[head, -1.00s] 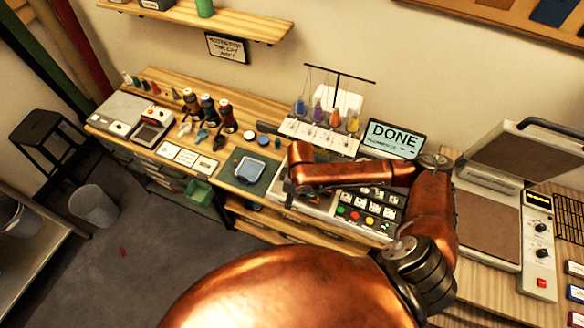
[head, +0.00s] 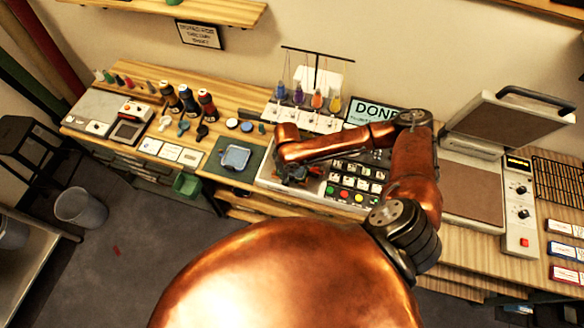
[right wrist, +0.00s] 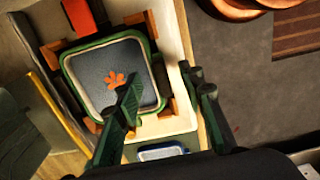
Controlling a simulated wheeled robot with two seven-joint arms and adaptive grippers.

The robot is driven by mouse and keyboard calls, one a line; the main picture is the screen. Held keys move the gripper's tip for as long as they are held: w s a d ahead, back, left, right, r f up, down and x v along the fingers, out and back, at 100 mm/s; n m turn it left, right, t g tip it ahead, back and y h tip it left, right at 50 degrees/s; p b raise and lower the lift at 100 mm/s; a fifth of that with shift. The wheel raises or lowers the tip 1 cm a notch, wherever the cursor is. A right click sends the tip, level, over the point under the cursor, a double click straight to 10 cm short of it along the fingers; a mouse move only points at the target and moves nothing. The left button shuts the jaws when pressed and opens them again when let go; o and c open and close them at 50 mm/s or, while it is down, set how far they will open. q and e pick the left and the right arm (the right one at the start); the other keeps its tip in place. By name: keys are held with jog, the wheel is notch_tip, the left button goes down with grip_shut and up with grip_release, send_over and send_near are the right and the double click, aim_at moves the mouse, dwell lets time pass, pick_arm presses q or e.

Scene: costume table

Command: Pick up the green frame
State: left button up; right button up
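The green frame (right wrist: 155,70) shows in the right wrist view as a rounded square rim around a grey patch with an orange flower print. It sits in a pale tray (right wrist: 178,30) between brown corner blocks. My right gripper (right wrist: 165,92) is open, with nothing between its dark fingers. I cannot tell whether either finger touches the frame. In the head view my right arm largely hides the frame. My left gripper is not in view.
A blue-grey frame (head: 235,157) lies on a dark green mat left of the tray. A button panel (head: 352,185) stands right of the tray, with a heat press (head: 470,190) farther right. Bottles (head: 188,100) and a hanging rack (head: 318,75) stand behind.

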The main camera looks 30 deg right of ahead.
grip_shut()
dwell(0.4)
